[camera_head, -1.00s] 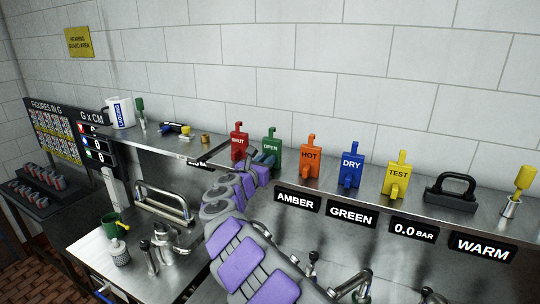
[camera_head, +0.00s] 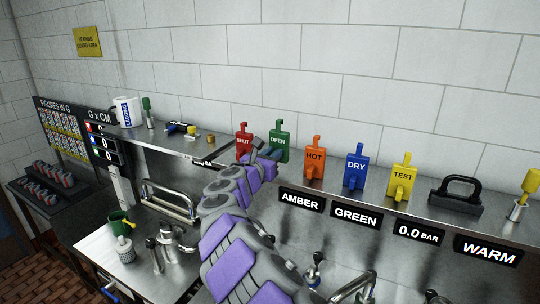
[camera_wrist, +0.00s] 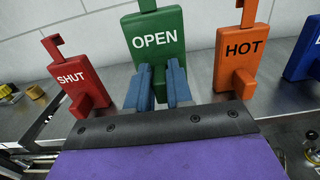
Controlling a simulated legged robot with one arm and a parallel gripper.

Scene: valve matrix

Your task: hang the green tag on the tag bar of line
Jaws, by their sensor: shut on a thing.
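The green tag (camera_head: 278,141), marked OPEN, is held upright by my gripper (camera_head: 272,156) above the shelf between the red and orange tags. In the wrist view the green tag (camera_wrist: 157,40) stands straight ahead, with the blue fingers of my gripper (camera_wrist: 160,84) closed on the peg on its lower front. Its hook rises at the top and is partly cut off there. The tag bar of the line cannot be made out for certain in either view.
On the shelf stand the red SHUT tag (camera_head: 243,143), orange HOT tag (camera_head: 315,160), blue DRY tag (camera_head: 355,168) and yellow TEST tag (camera_head: 402,182). A black handled block (camera_head: 457,195) is to the right. Label plates such as AMBER (camera_head: 301,200) line the shelf front.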

